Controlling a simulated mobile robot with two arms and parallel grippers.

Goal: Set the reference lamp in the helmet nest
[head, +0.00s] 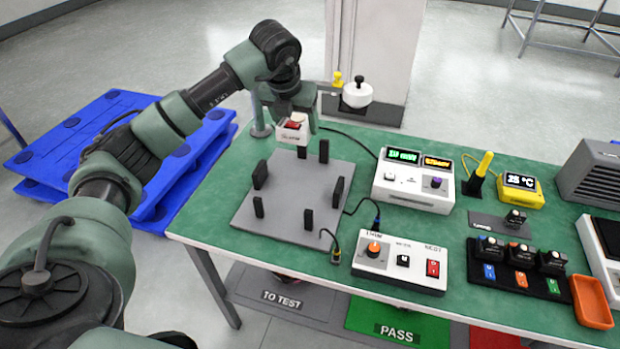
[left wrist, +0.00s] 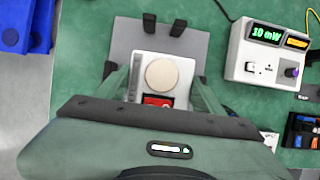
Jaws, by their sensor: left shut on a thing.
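My left gripper (head: 296,114) is shut on a white box with a red switch (head: 291,131) and holds it over the far left part of a grey plate with black upright pegs (head: 285,207). In the left wrist view the box (left wrist: 140,68) shows a round beige disc on top and sits between my fingers. Small black lamp-like units (head: 520,252) stand in a black tray with coloured labels; a similar one (head: 515,217) sits alone on a dark labelled plate behind them. I cannot tell which thing is the reference lamp or the helmet nest. My right gripper is out of view.
A white two-display meter (head: 413,182) and a white control box with a red switch (head: 399,263) stand right of the plate, with cables nearby. A yellow 25 °C unit (head: 521,190), an orange dish (head: 591,303) and a grey vented box (head: 594,175) are farther right.

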